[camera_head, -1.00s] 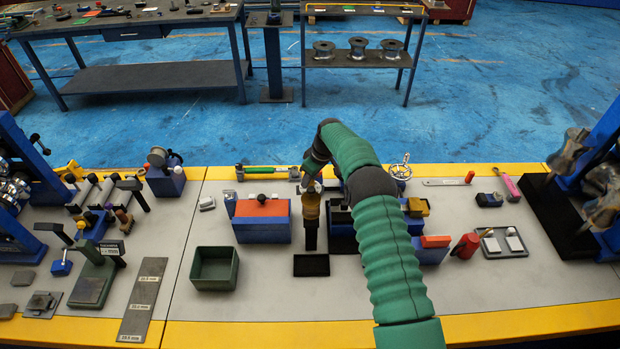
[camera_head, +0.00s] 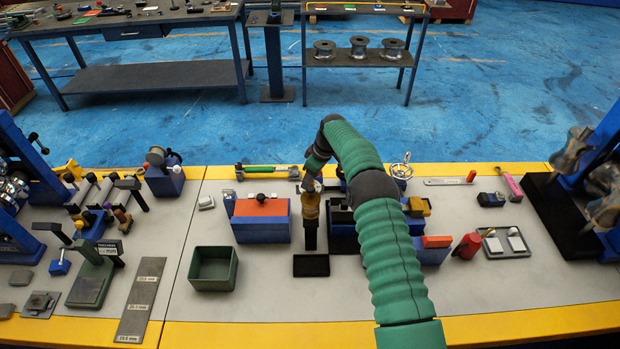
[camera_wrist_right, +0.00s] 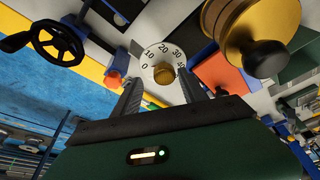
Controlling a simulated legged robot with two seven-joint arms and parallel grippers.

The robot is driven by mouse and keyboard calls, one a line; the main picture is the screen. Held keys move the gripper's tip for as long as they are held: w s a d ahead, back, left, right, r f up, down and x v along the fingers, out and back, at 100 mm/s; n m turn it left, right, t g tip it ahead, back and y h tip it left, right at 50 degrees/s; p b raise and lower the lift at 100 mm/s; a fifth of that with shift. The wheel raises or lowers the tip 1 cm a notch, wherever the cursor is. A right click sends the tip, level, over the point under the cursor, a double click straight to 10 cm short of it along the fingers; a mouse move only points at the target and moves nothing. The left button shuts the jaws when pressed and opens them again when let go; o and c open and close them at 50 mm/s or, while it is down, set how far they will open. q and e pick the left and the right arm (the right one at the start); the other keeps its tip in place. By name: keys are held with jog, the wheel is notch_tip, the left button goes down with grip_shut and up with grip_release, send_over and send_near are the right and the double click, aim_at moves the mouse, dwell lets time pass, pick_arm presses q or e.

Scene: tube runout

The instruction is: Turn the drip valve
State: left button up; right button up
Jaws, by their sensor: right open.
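In the right wrist view a brass knob (camera_wrist_right: 163,73) sits in the middle of a white round dial (camera_wrist_right: 176,53) marked 0 to 40. My right gripper (camera_wrist_right: 160,90) is open, with one dark finger on each side of the knob's lower part in the picture. I cannot tell whether the fingers touch it. In the head view my right gripper (camera_head: 311,183) points down behind a brass cylinder (camera_head: 310,208) on a dark stand. The dial cannot be made out there. My left gripper is not in view.
A larger brass cylinder (camera_wrist_right: 245,35) is close on the right in the wrist view, and a black handwheel (camera_wrist_right: 58,43) is at left. In the head view a blue block with an orange top (camera_head: 262,220) and a green bin (camera_head: 213,268) stand left of my arm.

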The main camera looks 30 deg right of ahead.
jog(key=r+p, duration=0.1)
jog(key=r, duration=0.1)
jog(key=r+p, duration=0.1)
jog(key=r, duration=0.1)
jog(key=r+p, duration=0.1)
jog(key=r, duration=0.1)
jog(key=shift+a+p, duration=0.25)
jog(key=shift+p, duration=0.05)
